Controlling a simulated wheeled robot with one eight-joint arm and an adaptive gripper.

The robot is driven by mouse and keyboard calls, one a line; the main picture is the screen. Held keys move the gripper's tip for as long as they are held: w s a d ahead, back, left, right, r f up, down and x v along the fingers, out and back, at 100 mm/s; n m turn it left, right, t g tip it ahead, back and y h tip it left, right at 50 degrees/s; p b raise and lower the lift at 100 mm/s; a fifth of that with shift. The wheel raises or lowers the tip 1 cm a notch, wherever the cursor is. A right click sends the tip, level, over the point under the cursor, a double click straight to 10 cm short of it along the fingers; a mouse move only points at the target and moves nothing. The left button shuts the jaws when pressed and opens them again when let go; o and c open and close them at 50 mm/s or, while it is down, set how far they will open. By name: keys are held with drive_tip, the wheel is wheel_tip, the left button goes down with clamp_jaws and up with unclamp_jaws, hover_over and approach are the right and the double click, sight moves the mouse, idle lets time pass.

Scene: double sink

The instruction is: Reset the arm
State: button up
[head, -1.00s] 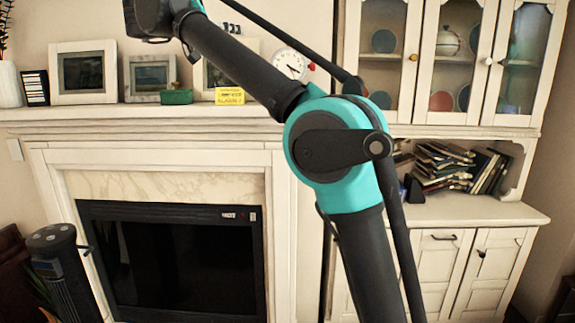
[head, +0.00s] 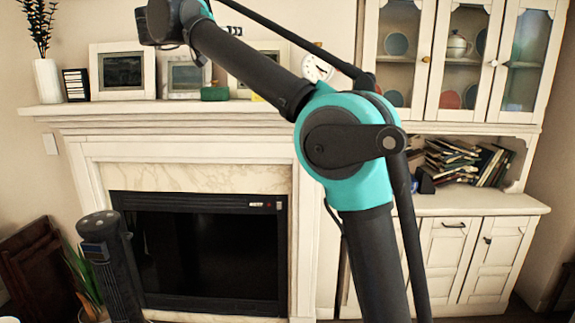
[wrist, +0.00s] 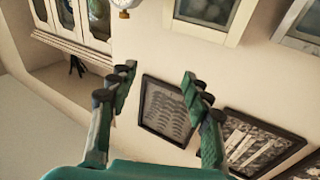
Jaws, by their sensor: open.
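My arm, dark grey with a teal elbow joint, rises through the right half of the head view and bends up to the left. Its end reaches the top edge there, and the fingers do not show in that view. In the wrist view my gripper (wrist: 157,82) is open, its two teal and black fingers well apart. Nothing is between the fingers. Behind them are a pale wall and framed pictures.
A white fireplace mantel (head: 200,115) holds several framed pictures, a white vase (head: 47,80) and a clock (head: 317,68). A black fireplace (head: 205,250) is below. A white cabinet (head: 460,235) with books stands right. A dark tower-shaped object (head: 110,265) stands left.

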drive_tip(key=w+d+f+n+t+y, duration=0.3)
drive_tip(key=w+f+n+t+y, duration=0.25)
drive_tip(key=w+f+y, duration=0.45)
drive_tip(key=s+d+f+n+g+y, duration=0.2)
drive_tip(key=s+d+f+g, duration=0.15)
drive_tip(key=f, duration=0.75)
drive_tip(key=s+d+f+n+g+y, duration=0.1)
drive_tip(key=s+d+f+n+g, duration=0.25)
drive_tip(key=f, duration=0.75)
drive_tip(key=s+d+f+g+y, duration=0.2)
drive_tip(key=s+d+f+g, duration=0.3)
drive_tip(key=f, duration=0.6)
drive_tip(key=s+d+f+m+g+h, duration=0.2)
drive_tip(key=s+d+f+g+h, duration=0.1)
drive_tip(key=s+d+f, duration=0.7)
drive_tip(key=s+d+f+m+g+h, duration=0.2)
drive_tip(key=s+d+f, duration=0.9)
drive_tip(key=s+f, duration=0.6)
wheel_tip(320, 180, down, 3)
drive_tip(key=shift+s+r+m+g+h, duration=0.1)
drive_tip(key=shift+s+m+g+h, duration=0.15)
drive_tip(key=shift+m+g+h, duration=0.3)
drive_tip(key=shift+w+d, duration=0.1)
